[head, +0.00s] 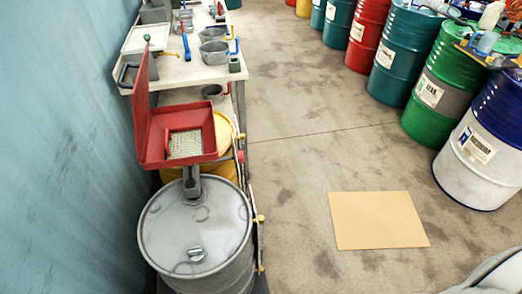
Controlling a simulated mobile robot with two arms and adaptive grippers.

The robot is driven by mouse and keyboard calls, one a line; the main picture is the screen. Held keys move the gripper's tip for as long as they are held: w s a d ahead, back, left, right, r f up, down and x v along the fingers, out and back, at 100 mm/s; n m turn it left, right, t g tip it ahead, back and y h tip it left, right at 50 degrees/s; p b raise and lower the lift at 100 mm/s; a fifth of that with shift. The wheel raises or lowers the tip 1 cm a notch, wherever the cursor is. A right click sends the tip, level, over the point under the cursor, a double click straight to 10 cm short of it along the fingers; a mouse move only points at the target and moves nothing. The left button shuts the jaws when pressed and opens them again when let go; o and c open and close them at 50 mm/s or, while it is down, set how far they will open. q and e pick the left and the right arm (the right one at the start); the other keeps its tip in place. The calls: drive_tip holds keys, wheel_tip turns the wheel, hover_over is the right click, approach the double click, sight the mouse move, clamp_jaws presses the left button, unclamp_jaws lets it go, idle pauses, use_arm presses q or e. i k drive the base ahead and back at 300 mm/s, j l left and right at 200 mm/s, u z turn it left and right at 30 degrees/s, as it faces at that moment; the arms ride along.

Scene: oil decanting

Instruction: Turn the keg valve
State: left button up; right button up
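A grey steel drum (214,228) stands at the lower left, with a round cap (196,254) on its lid. A red square funnel (206,146) with its red lid (142,105) raised sits above the drum's back edge, and has a grate (186,144) inside. A yellow drum or keg (222,130) is partly hidden behind the funnel. No keg valve can be made out for certain. Small yellow fittings (260,218) show on a dark frame along the grey drum's right side. Neither of my grippers is in view.
A white bench (184,73) with metal jugs and tools runs along the left wall. Several coloured drums (404,55) line the right side. A flat tan sheet (378,220) lies on the floor. The concrete floor between is clear.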

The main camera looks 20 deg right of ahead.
sight(240, 153)
drive_tip(key=l+u, duration=0.15)
drive_tip(key=l, duration=0.55)
drive_tip(key=k+l+u, duration=0.15)
drive_tip(key=l, duration=0.6)
drive_tip(key=i+l+z, duration=0.1)
drive_tip(key=l, duration=0.35)
drive_tip(key=i+l+z, duration=0.1)
drive_tip(key=l, duration=0.3)
drive_tip(key=i+l, duration=0.1)
drive_tip(key=l, duration=0.3)
drive_tip(key=i+l+z, duration=0.15)
drive_tip(key=l, duration=0.25)
